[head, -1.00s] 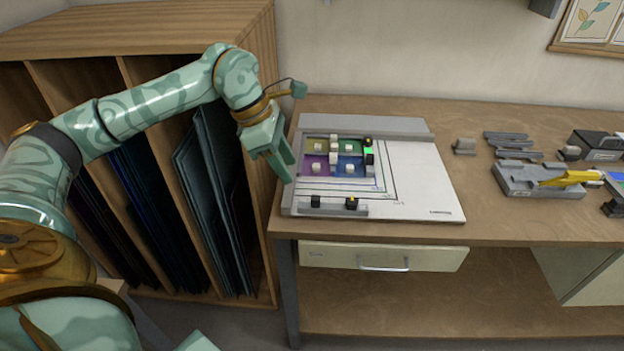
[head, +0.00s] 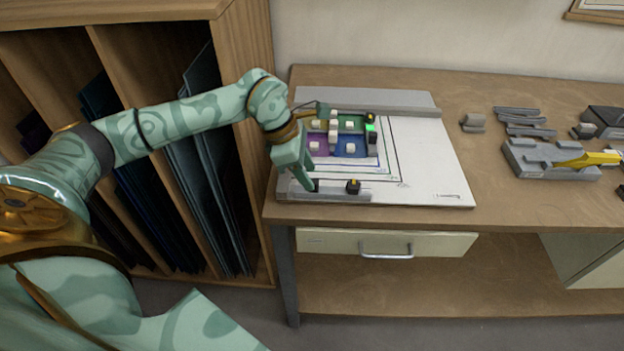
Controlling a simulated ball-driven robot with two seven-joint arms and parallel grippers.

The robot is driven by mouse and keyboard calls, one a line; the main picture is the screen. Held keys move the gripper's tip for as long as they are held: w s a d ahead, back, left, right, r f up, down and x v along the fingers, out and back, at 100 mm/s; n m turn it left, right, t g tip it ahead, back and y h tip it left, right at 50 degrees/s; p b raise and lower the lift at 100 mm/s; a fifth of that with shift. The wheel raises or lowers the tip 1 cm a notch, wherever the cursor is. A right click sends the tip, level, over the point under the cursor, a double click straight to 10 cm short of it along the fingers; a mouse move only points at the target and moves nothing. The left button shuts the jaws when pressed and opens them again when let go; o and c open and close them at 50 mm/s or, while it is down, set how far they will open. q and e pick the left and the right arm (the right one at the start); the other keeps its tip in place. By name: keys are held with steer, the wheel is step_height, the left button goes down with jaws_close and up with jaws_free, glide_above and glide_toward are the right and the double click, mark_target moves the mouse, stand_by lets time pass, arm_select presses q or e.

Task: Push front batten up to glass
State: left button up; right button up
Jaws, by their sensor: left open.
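The front batten (head: 345,197) is a grey bar near the front edge of the white board (head: 435,170), with a black knob (head: 353,186) on it. A gap of board lies between it and the glass. The glass (head: 351,147) shows coloured panes with several white blocks, near the board's back left. My left gripper (head: 307,184) is open and points down at the batten's left end, hiding the knob there. I cannot tell whether it touches the batten. My right gripper is not in view.
A grey rail (head: 385,100) runs along the back of the board. Grey bars (head: 520,120) and a grey fixture with a yellow tool (head: 590,159) lie to the right. A wooden rack (head: 245,110) stands left of the bench. Bench right of the board is partly clear.

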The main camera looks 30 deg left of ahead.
mark_target(333, 189)
arm_select(q)
steer(key=shift+x, duration=1.2)
steer(key=shift+w+d+f, duration=0.1)
steer(key=shift+f, duration=0.2)
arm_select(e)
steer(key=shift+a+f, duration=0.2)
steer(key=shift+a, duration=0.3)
